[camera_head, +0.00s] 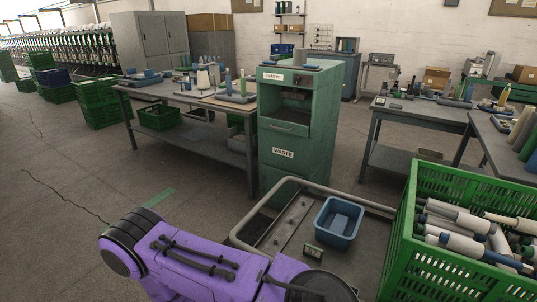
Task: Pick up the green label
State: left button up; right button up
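A flat green strip (158,197) lies on the grey floor left of the green cabinet; I cannot tell whether it is a label or a floor marking. A small dark-edged tag with a pale green face (313,252) stands in the grey-rimmed tray, just in front of the blue bin (339,222). Its writing is too small to read. A purple arm part, which seems to be mine, crosses the bottom of the view, below the tag. Neither of my grippers shows.
The green cabinet (315,140) bears white labels, one reading WASTE. The grey tray (242,238) has a raised rim. A green crate (425,265) full of yarn tubes and cones stands at the right. Work tables stand behind.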

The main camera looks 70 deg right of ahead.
aim_at(310, 251)
jog(key=i, duration=1.4)
jog(key=z, duration=2.25)
